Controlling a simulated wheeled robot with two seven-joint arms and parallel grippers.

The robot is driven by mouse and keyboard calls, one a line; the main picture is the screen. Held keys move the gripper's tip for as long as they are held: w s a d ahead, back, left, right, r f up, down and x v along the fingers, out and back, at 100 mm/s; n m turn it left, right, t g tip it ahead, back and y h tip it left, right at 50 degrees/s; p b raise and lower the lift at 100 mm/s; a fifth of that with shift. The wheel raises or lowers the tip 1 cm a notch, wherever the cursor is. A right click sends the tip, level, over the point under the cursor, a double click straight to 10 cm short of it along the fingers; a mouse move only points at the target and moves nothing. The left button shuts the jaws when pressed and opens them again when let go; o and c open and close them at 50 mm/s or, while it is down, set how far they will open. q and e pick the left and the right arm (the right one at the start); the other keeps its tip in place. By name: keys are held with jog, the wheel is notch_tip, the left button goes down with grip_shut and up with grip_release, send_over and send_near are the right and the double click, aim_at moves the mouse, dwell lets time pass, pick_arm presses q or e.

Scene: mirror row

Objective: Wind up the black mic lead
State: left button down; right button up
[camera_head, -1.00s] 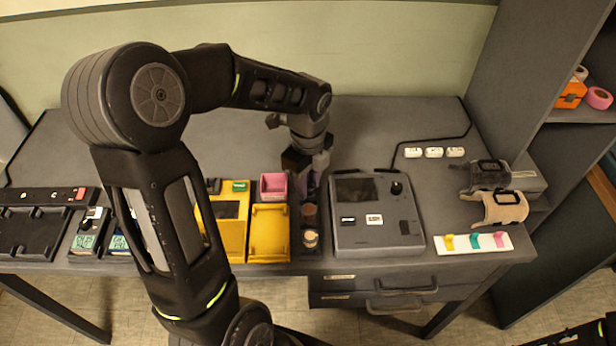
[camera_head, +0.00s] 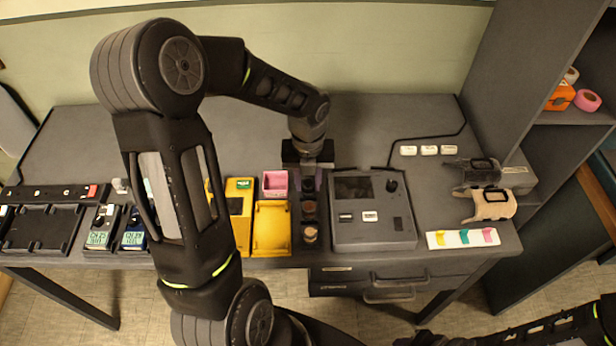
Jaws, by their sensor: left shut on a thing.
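A thin black lead (camera_head: 428,139) runs along the back right of the table, from behind the grey console (camera_head: 372,232) up to the back edge. I cannot tell whether it is the mic lead; no microphone is clear. My left gripper (camera_head: 308,184) points down over the far end of a narrow dark tray, left of the console. Its purple fingers are shut on a small dark thing, mostly hidden between them. My right gripper is out of view; only part of that arm shows at the bottom right.
A pink box (camera_head: 274,184) and yellow bin (camera_head: 271,240) stand close left of the narrow tray. Small round pots (camera_head: 310,234) sit in it. White blocks (camera_head: 429,150), cuffs (camera_head: 490,206) and a white strip (camera_head: 463,239) lie right. The back middle is clear.

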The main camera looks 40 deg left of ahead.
pick_arm(q)
jog(key=c, duration=0.8)
grip_release()
jog(key=shift+o, duration=0.2)
jog(key=n+b, duration=0.1)
jog(key=n, duration=0.3)
jog(key=shift+f+n, duration=0.1)
jog(key=shift+n, duration=0.2)
jog(key=n+b, duration=0.1)
jog(key=n, duration=0.2)
jog(key=shift+n, duration=0.4)
jog(key=n+b, duration=0.1)
jog(key=n, duration=0.4)
jog(key=n+b, duration=0.1)
jog(key=n, duration=0.4)
jog(key=shift+c, duration=0.5)
